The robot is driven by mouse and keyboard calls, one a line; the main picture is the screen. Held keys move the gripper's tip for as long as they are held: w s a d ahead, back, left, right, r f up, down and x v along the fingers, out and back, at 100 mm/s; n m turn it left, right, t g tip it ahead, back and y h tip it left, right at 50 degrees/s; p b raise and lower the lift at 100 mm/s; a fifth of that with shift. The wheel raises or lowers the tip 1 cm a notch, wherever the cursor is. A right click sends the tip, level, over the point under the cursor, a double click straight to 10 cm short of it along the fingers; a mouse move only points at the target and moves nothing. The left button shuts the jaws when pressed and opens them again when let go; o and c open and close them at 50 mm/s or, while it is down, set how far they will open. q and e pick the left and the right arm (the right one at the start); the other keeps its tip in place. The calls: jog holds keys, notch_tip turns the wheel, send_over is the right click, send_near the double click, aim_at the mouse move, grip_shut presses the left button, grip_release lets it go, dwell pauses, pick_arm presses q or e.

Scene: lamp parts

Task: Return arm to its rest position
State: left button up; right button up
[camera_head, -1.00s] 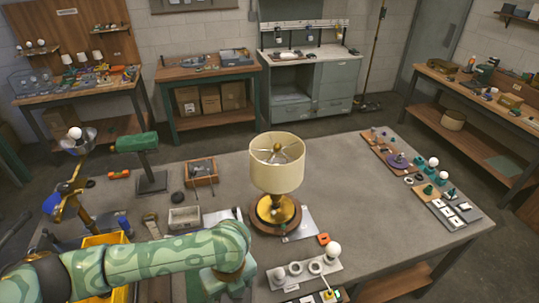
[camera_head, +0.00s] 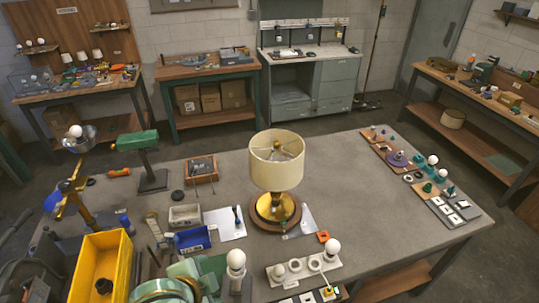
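The lamp (camera_head: 273,190) stands upright on the grey table, with a cream shade (camera_head: 276,165), a brass body and a round wooden base (camera_head: 291,212). My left arm, in green camouflage colours, shows only at the bottom edge, left of the lamp and clear of it. Its end, a pale green block, is low beside a white bulb (camera_head: 236,260) on a stand. The fingers of the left gripper cannot be made out, so its opening is unclear. My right arm and gripper are not in view.
A yellow bin (camera_head: 102,265) and a blue tray (camera_head: 192,239) lie left of the lamp. A white socket strip (camera_head: 303,268) with a bulb is in front of it. Part boards (camera_head: 392,150) line the right edge. The table between lamp and boards is clear.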

pick_arm(q)
jog(key=s+a+r+n+y, duration=0.1)
jog(key=s+a+n+y, duration=0.25)
jog(key=a, duration=0.55)
jog(key=s+a+r+n+y, duration=0.1)
jog(key=s+a+n+y, duration=0.25)
jog(key=a, duration=0.55)
jog(key=s+d+f+g+h+b, duration=0.15)
jog(key=f+b, duration=0.35)
jog(key=f, duration=0.9)
jog(key=s+d+f+h+b, duration=0.15)
jog(key=f+b, duration=0.45)
jog(key=f, duration=0.9)
jog(key=s+d+f+g+h+b, duration=0.1)
jog(key=d+f+b, duration=0.3)
jog(key=f, duration=1)
jog(key=s+f+n+g+b, duration=0.1)
jog(key=s+f+b, duration=0.4)
jog(key=f, duration=0.5)
jog(key=s+f+n+g+h+b, duration=0.1)
jog(key=s+f+b, duration=0.4)
jog(key=s+f, duration=0.3)
jog(key=s+a+f+n+g+b, duration=0.1)
jog(key=s+f+b, duration=0.4)
jog(key=f, duration=0.8)
jog(key=shift+s+g+b, duration=0.35)
jog(key=shift+s, duration=0.8)
jog(key=shift+a+f, duration=0.1)
